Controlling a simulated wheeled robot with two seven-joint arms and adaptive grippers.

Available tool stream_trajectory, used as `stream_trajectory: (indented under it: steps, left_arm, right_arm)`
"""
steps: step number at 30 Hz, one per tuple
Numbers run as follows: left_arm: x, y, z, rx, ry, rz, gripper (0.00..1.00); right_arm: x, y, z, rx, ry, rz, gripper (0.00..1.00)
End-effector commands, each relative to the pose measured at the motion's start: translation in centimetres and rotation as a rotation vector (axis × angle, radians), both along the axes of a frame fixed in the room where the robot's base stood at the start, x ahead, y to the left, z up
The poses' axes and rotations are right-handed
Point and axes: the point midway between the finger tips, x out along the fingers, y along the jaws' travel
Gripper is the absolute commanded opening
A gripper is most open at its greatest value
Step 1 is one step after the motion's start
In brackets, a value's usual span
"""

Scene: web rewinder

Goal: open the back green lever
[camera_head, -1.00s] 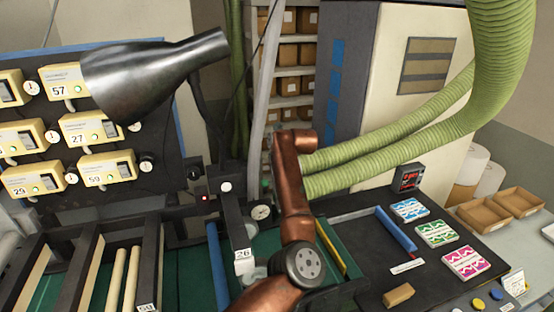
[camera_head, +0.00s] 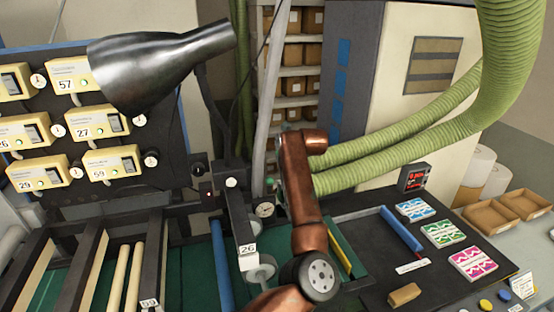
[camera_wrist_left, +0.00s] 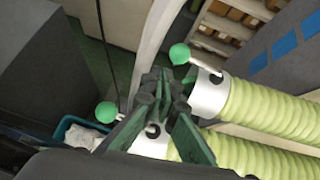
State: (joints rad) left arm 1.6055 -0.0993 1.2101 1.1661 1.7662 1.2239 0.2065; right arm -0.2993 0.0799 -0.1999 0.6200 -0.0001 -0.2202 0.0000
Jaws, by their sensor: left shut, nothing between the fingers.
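In the left wrist view, two levers with green ball knobs stand at the ends of two pale green hoses. One knob (camera_wrist_left: 180,54) is at the top, on a white arm by the upper hose collar (camera_wrist_left: 208,94). The other knob (camera_wrist_left: 106,112) is lower left, by the lower collar. I cannot tell for certain which lever is the back one. My left gripper (camera_wrist_left: 160,80) is shut and empty, between the two knobs in the picture, close to the upper one; contact is not clear. In the head view my copper left arm hides the gripper and most of the lever area.
Two ribbed green hoses (camera_head: 400,145) run right from behind my arm. A black lamp (camera_head: 160,65) hangs at upper left before a panel of yellow gauges (camera_head: 97,122). A dark worktop with coloured cards (camera_head: 443,233) lies at right. A blue bin (camera_wrist_left: 68,128) sits below the levers.

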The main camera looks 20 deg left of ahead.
Motion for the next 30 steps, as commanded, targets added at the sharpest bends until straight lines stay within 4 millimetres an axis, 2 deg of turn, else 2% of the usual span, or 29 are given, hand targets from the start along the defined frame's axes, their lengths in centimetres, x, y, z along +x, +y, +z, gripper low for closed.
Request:
stream_trajectory:
  steps: [1,6,13,19,30]
  left_arm:
    - [-0.8,-0.7,0.6,0.000,-0.006,0.001,0.00]
    - [-3.2,-2.6,3.0,-0.001,-0.005,-0.004,0.00]
    - [-5.6,-4.2,5.4,0.000,-0.002,-0.005,0.00]
    - [-6.4,-4.6,6.2,-0.001,-0.001,-0.004,0.00]
    - [-6.5,-4.6,6.3,-0.001,-0.001,-0.003,0.00]
  right_arm:
    - [-0.2,0.0,-0.7,0.000,0.002,0.000,0.00]
    - [-0.4,0.0,-1.7,0.000,0.005,-0.001,0.00]
    - [-0.1,0.0,-2.4,0.001,0.003,0.000,0.00]
    - [-0.2,0.0,-2.5,0.000,0.004,0.000,0.00]
    - [-0.3,0.0,-2.5,0.000,0.004,0.000,0.00]
